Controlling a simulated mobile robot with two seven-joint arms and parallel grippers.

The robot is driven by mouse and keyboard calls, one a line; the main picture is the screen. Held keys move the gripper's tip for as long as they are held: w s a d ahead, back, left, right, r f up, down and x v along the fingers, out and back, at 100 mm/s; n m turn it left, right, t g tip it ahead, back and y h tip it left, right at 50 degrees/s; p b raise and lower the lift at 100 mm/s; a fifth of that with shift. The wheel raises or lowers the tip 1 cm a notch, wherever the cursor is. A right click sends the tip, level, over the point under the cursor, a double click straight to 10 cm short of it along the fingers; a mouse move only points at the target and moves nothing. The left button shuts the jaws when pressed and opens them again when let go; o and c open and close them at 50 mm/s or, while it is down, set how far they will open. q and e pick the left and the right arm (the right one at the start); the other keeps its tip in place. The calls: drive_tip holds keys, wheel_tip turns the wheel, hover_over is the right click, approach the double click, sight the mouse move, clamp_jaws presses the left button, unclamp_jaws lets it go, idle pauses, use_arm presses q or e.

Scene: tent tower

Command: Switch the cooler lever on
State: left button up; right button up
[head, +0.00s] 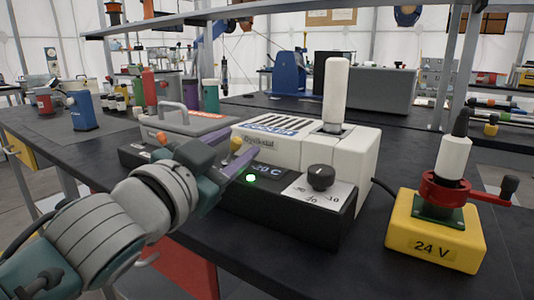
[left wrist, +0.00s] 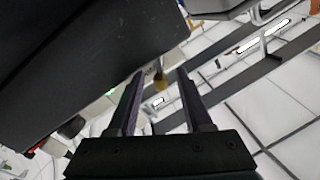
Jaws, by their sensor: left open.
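The cooler (head: 290,150) is a white box with a vented top and a black front panel (head: 285,205). The panel carries a "-20 C" display, a lit green light (head: 251,178) and a black dial (head: 321,177). My left gripper (head: 243,143) is open at that side, with purple fingers. The lever's base is hidden. My right gripper is out of view.
A yellow "24 V" box (head: 435,232) with a red handle stands to the right. A grey lidded case (head: 185,122) sits behind my left gripper. A white cylinder (head: 336,92) rises from the cooler's top.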

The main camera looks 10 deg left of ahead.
use_arm(q)
drive_tip(key=s, duration=0.3)
drive_tip(key=s+a, duration=0.1)
drive_tip(key=s, duration=0.2)
drive_tip(key=s+p, duration=0.1)
drive_tip(key=s, duration=0.2)
drive_tip(key=shift+a+f, duration=0.15)
drive_tip(key=shift+a, duration=0.2)
drive_tip(key=shift+a+r+p, duration=0.1)
drive_tip(key=shift+r+p, duration=0.15)
drive_tip(key=shift+p, duration=0.15)
drive_tip(key=s+a+r+n+g+y+p, duration=0.1)
drive_tip(key=s+r+n+g+p, duration=0.15)
drive_tip(key=s+g+p, duration=0.4)
drive_tip(key=s+r+n+g+y+p, duration=0.1)
drive_tip(key=s+r+g+p, duration=0.2)
drive_tip(key=s+p, duration=0.55)
drive_tip(key=s+a+r+n+g+y+p, duration=0.1)
drive_tip(key=s+r+n+g+p, duration=0.15)
drive_tip(key=s+g+p, duration=0.4)
wheel_tip(320, 180, up, 37)
drive_tip(key=s+t+p, duration=0.1)
drive_tip(key=p, duration=3.5)
drive_tip(key=shift+s+m+t, duration=0.3)
drive_tip(key=shift+s, duration=0.1)
